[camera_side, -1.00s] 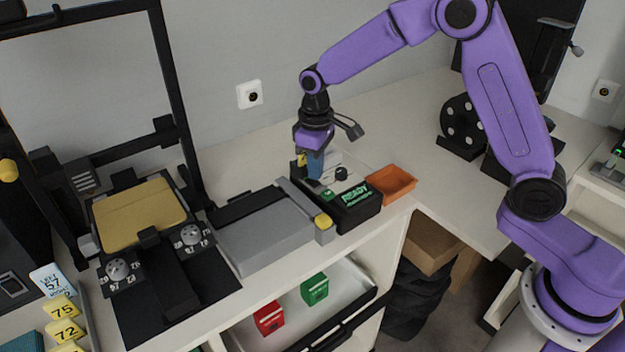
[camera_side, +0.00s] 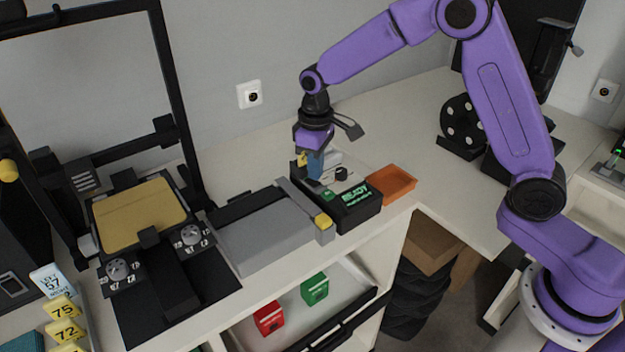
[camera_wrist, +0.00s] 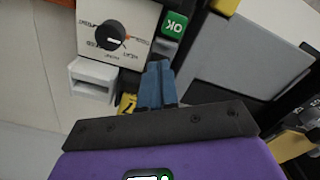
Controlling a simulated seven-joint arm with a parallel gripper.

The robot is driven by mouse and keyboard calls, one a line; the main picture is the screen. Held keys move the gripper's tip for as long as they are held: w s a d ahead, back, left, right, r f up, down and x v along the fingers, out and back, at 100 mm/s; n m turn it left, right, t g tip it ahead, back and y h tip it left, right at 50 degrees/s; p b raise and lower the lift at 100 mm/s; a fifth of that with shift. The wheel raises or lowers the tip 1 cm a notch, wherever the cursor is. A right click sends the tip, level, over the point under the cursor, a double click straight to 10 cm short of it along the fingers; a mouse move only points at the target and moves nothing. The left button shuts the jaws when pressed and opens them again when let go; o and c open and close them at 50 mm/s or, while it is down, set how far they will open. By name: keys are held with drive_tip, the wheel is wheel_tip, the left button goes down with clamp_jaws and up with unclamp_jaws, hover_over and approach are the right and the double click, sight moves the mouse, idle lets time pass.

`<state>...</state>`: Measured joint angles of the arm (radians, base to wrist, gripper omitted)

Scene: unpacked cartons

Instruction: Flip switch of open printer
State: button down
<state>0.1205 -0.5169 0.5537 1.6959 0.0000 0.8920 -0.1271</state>
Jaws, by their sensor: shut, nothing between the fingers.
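The open-frame printer (camera_side: 165,85) stands at the left in the side view, with a gold bed (camera_side: 140,215) and two dials. I cannot make out a switch on it. My gripper (camera_side: 314,178) is shut and empty, pointing down over a small black control box (camera_side: 358,212) with a green lit display. In the wrist view the blue fingers (camera_wrist: 158,68) are together, just below a green OK key (camera_wrist: 174,25). A black knob (camera_wrist: 110,35) on a white panel is to their left. Whether the fingertips touch anything is unclear.
A grey flat-topped unit (camera_side: 265,235) with a yellow-tipped bar lies between printer and control box. An orange tray (camera_side: 392,182) is right of the box. Red (camera_side: 268,318) and green (camera_side: 314,288) boxes sit on a lower shelf.

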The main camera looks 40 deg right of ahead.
sight(316, 183)
drive_tip(key=shift+f, duration=0.95)
idle(0.9)
drive_tip(key=shift+r, duration=3.55)
drive_tip(key=shift+s, duration=0.1)
drive_tip(key=s+r+n, duration=0.3)
drive_tip(key=s, duration=1.4)
drive_tip(key=s+d+f+n, duration=0.1)
drive_tip(key=s+d, duration=0.3)
drive_tip(key=s, duration=0.4)
drive_tip(key=s+d+f+n, duration=0.1)
drive_tip(key=s+d, duration=0.3)
drive_tip(key=s, duration=0.4)
drive_tip(key=shift+s+d+n, duration=0.3)
drive_tip(key=shift+s+n, duration=0.1)
drive_tip(key=shift+n, duration=0.4)
